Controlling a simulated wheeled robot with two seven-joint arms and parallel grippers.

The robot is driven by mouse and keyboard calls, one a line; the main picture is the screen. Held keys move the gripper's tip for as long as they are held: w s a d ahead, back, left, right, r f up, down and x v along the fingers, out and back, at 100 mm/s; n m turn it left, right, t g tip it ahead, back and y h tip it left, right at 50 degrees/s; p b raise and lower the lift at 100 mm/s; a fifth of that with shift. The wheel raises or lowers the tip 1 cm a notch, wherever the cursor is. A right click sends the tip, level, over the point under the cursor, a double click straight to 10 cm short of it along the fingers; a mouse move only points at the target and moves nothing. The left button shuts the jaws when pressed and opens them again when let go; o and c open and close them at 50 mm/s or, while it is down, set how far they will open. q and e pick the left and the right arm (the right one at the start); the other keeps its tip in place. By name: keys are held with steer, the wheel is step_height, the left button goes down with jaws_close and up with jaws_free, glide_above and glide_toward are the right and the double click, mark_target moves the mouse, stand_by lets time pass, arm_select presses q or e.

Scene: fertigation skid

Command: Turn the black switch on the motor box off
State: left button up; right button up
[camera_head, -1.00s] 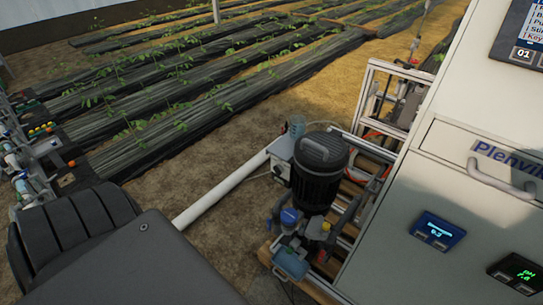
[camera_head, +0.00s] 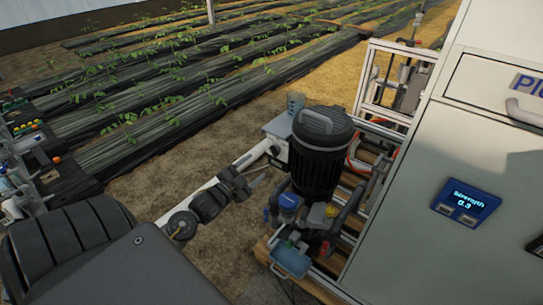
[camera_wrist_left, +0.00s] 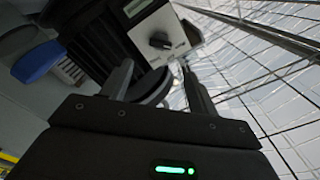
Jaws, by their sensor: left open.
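The motor box (camera_head: 280,127) is a pale box on the left side of the black motor (camera_head: 317,160). Its black switch (camera_head: 274,150) shows small on the box's left-facing side. In the left wrist view the switch (camera_wrist_left: 159,41) is a round black knob on a white panel (camera_wrist_left: 176,32), beyond the fingertips. My left gripper (camera_head: 254,171) is to the left of the box and slightly below it. It also shows in the left wrist view (camera_wrist_left: 156,70), with its fingers apart and nothing between them. The fingers look clear of the knob. My right gripper is not in view.
A pump with a blue cap (camera_head: 289,202) stands below the motor. A large white cabinet (camera_head: 420,180) with a blue display (camera_head: 466,201) fills the right. Bare ground and plant rows (camera_head: 150,110) lie beyond.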

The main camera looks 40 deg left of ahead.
mark_target(273, 153)
arm_select(q)
steer(key=w, duration=1)
steer(key=shift+w+a+b, duration=0.1)
steer(key=shift+w+b, duration=0.05)
steer(key=shift+b, duration=0.15)
steer(key=c, duration=1)
